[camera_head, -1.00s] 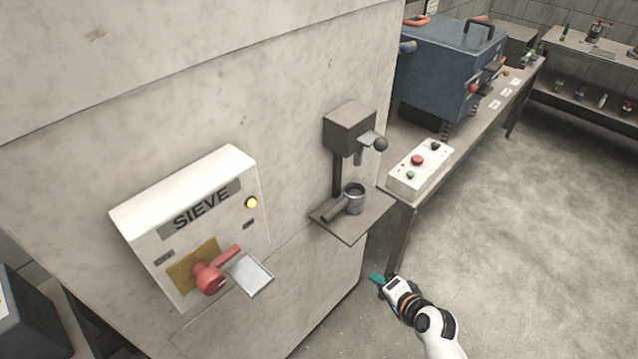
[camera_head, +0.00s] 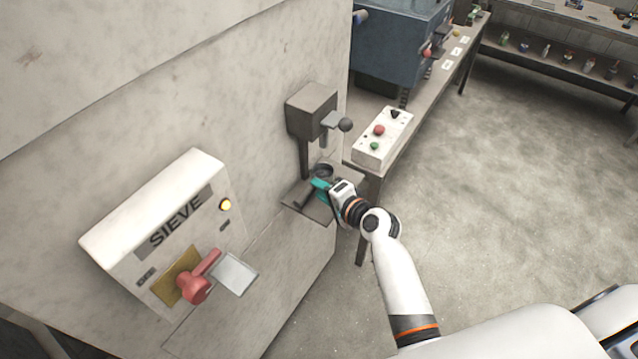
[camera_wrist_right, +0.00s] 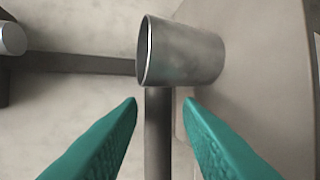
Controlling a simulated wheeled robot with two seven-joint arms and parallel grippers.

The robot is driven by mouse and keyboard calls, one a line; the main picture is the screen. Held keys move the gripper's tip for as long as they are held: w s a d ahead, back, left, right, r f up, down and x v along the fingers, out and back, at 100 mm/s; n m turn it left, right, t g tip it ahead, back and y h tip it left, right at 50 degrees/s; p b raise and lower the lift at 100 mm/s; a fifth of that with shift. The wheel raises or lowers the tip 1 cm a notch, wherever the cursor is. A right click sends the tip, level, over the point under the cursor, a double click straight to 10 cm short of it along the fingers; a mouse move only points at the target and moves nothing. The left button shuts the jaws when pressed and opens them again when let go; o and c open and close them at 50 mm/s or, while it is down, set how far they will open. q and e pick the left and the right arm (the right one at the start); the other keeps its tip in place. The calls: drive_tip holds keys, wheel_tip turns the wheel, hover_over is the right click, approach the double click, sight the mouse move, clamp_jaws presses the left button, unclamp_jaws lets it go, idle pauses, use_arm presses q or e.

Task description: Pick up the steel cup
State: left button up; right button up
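The steel cup (camera_head: 323,169) stands on the small shelf (camera_head: 318,212) under the grey dispenser; my gripper partly hides it in the head view. My right gripper (camera_head: 320,185) is at the cup's handle side. In the right wrist view the cup (camera_wrist_right: 185,52) lies just beyond the teal fingertips (camera_wrist_right: 161,102), which are open. The handle (camera_wrist_right: 158,135) runs between the two fingers, with a gap on each side. My left gripper is not in view.
The grey dispenser (camera_head: 311,108) with its dark knob overhangs the cup. A white button box (camera_head: 382,138) stands on the bench to the right. The SIEVE panel (camera_head: 170,240) with a red lever is at left. Open floor lies to the right.

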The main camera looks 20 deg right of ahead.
sight(325, 171)
drive_tip(key=x, duration=0.3)
drive_tip(key=shift+w, duration=0.35)
drive_tip(key=shift+s, duration=0.1)
clamp_jaws()
drive_tip(key=shift+r, duration=0.1)
